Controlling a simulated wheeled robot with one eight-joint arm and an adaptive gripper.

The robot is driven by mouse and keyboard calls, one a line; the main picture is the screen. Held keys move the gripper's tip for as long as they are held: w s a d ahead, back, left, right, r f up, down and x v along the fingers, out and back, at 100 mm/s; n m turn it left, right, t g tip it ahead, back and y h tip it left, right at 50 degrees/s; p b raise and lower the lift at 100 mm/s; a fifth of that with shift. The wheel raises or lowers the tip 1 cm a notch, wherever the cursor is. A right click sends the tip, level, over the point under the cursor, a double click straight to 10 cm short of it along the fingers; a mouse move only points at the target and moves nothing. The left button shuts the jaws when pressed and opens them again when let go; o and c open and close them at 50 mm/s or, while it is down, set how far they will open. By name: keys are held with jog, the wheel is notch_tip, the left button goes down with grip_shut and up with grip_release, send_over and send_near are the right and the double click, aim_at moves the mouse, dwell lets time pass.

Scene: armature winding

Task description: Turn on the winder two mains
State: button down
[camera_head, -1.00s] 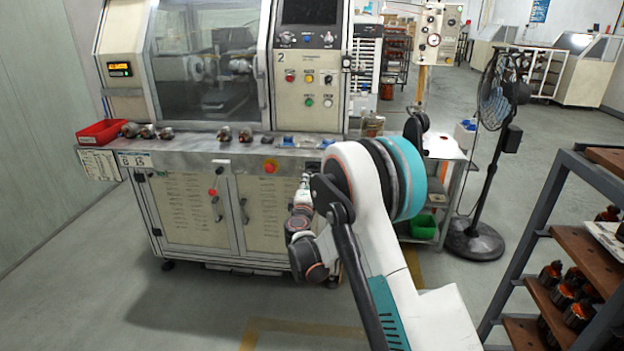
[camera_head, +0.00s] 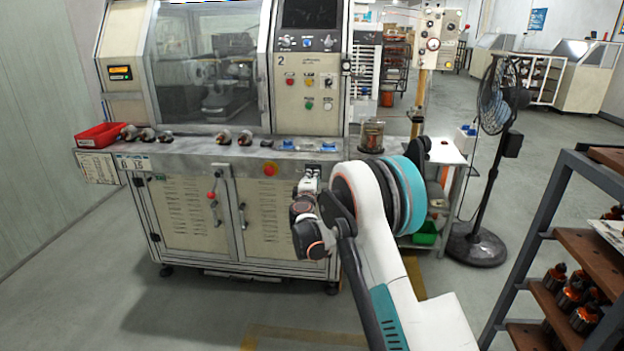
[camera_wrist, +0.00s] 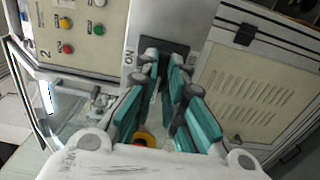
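Winder two is the cream machine with a "2" on its control panel (camera_head: 308,88). In the wrist view, a dark switch plate (camera_wrist: 178,47) with an "ON" label beside it lies just beyond my fingertips. Its handle is hidden or too small to make out. My gripper (camera_wrist: 165,62) points at this plate. Its teal-padded fingers are apart, with a narrow gap at the tips; contact with the plate cannot be told. In the head view, my gripper is at the machine's front edge, right of the red emergency stop (camera_head: 270,168), mostly hidden by my wrist.
Small motor parts (camera_head: 235,137) and a red bin (camera_head: 101,134) lie on the machine's ledge. A glass jar (camera_head: 372,136) stands at its right end. A fan (camera_head: 492,150) and a rack (camera_head: 553,250) of parts stand right. The left floor is clear.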

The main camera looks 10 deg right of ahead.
jog(key=shift+m, duration=0.4)
jog(key=shift+f+m+p, duration=0.1)
jog(key=shift+m+p, duration=0.55)
jog(key=shift+m, duration=7.95)
jog(key=c, duration=1.7)
grip_release()
